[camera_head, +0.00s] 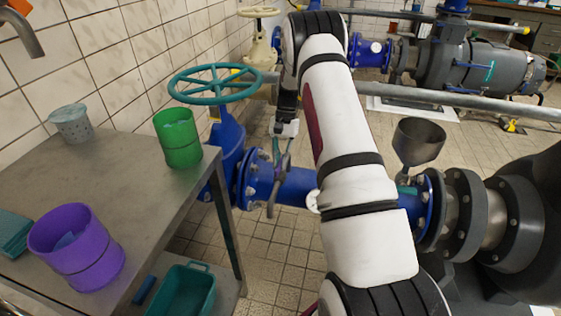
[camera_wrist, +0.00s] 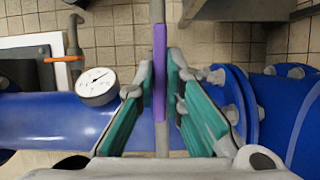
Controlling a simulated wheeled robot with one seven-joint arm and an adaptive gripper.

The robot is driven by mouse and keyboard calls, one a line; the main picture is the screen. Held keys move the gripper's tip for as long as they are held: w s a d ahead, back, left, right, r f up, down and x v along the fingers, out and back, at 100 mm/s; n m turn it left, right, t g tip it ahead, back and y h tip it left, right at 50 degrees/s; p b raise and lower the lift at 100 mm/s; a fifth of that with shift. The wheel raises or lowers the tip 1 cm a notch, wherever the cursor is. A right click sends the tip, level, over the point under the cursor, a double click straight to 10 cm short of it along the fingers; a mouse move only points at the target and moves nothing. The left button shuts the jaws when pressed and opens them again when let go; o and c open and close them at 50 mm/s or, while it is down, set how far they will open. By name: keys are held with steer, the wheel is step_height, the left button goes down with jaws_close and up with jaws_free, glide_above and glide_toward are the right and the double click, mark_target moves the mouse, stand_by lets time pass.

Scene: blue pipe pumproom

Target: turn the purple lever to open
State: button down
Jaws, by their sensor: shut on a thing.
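The purple lever (camera_wrist: 159,75) stands upright in the wrist view, a narrow bar between my fingers in front of the blue pipe (camera_wrist: 45,122). My gripper (camera_wrist: 160,85), with green finger pads, is shut on it. In the head view my gripper (camera_head: 280,155) hangs beside the blue pipe (camera_head: 290,185), below the teal handwheel. How far the lever is turned cannot be told.
A pressure gauge (camera_wrist: 97,86) sits on the pipe close left of my fingers. A flange (camera_wrist: 235,105) is close right. A teal handwheel (camera_head: 215,84) stands left of my arm. A metal table (camera_head: 130,190) carries a purple bucket (camera_head: 85,255) and a green cup (camera_head: 178,140).

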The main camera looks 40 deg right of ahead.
steer(key=shift+n, duration=0.4)
steer(key=c, duration=1.7)
jaws_free()
steer(key=shift+v, duration=6)
steer(key=shift+a+r, duration=0.15)
steer(key=shift+a, duration=0.15)
